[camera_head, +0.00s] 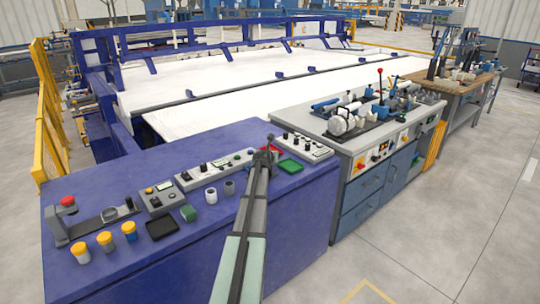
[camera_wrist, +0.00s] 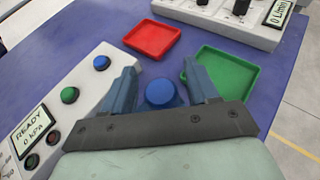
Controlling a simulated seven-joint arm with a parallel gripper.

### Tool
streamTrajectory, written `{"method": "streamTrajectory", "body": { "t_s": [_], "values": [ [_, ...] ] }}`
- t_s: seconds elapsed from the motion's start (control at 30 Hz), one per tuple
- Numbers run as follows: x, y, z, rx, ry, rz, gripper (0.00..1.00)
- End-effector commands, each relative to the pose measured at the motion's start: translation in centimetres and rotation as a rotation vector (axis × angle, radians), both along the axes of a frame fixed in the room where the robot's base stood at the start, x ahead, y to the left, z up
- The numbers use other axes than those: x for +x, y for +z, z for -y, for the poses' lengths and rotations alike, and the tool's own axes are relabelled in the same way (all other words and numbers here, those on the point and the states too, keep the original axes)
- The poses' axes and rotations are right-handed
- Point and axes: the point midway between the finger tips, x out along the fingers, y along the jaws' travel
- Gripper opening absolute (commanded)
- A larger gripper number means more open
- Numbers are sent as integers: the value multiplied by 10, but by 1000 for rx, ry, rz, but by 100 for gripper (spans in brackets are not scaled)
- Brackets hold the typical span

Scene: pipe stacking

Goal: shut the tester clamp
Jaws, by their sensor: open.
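My gripper (camera_head: 264,155) is above the right part of the blue bench, and in the wrist view its two fingers (camera_wrist: 160,70) are spread apart. A round blue knob (camera_wrist: 160,93) shows between the fingers, with gaps on both sides; I cannot tell its height or whether it belongs to the clamp. A grey tester box (camera_head: 214,170) lies left of my gripper; its display (camera_wrist: 32,132) reads READY 0 kPa in the wrist view. It has a blue button (camera_wrist: 101,63) and a green button (camera_wrist: 70,95). No clamp jaws can be made out; my gripper and arm hide part of this area.
A red tray (camera_wrist: 153,39) and a green tray (camera_wrist: 222,78) lie beyond and right of the fingers. A second control box (camera_head: 302,147) stands at the back right.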

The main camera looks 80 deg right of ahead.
Motion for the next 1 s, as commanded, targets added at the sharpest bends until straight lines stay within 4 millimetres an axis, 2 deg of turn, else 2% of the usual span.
{"method": "streamTrajectory", "body": {
  "t_s": [0.27,0.7,0.83,1.0],
  "values": [
    [2,13,-36,0,0,0,59],
    [5,45,-111,-1,0,0,59],
    [6,49,-121,0,0,0,59],
    [7,50,-123,1,0,0,59]
  ]
}}
